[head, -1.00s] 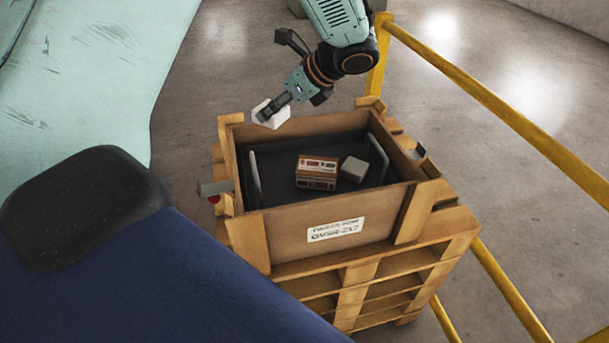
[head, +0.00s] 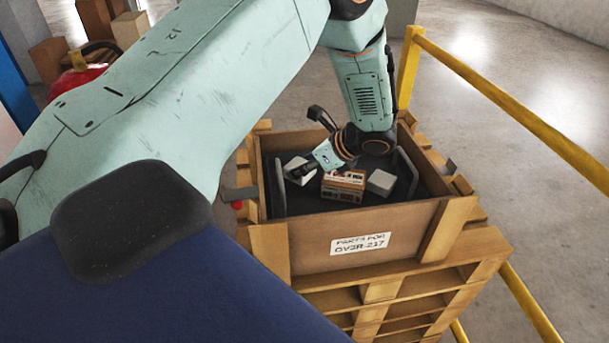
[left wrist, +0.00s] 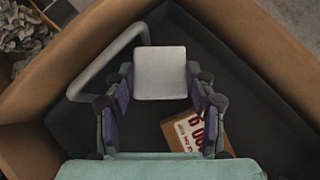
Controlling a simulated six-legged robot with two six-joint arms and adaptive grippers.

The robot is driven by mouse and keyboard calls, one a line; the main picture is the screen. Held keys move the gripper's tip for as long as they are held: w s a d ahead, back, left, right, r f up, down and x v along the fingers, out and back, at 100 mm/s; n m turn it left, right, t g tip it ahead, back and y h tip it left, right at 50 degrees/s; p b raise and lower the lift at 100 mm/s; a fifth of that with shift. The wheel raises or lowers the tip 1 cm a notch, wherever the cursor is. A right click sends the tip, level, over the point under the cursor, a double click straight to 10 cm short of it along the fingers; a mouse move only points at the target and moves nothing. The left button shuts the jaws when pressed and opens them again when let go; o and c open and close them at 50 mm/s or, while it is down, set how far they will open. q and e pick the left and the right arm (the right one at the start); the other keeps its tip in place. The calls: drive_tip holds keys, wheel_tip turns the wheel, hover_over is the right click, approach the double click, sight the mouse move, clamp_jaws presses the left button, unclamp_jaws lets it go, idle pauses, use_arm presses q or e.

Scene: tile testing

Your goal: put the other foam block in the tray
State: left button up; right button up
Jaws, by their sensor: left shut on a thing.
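A white foam block (head: 299,168) is held by my left gripper (head: 301,174), low inside the crate and over the dark tray (head: 278,192). In the left wrist view the foam block (left wrist: 160,73) sits between the two fingers of my left gripper (left wrist: 160,88), which is shut on it. Another pale grey-white foam block (head: 381,182) lies in the tray on the right. I cannot tell whether the held block touches the tray floor. My right gripper is not in view.
A brown printed box (head: 343,185) lies in the tray between the two blocks; it also shows in the left wrist view (left wrist: 188,131). The wooden crate (head: 310,252) walls surround the tray. A yellow railing (head: 510,100) runs along the right.

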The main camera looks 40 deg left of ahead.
sight(310, 175)
use_arm(q)
wheel_tip(310, 175, down, 4)
drive_tip(key=shift+r+b, duration=0.15)
drive_tip(key=shift+b, duration=0.15)
drive_tip(key=shift+w, duration=0.1)
drive_tip(key=shift+f, duration=0.25)
drive_tip(key=o, duration=0.4)
drive_tip(key=shift+o, duration=0.3)
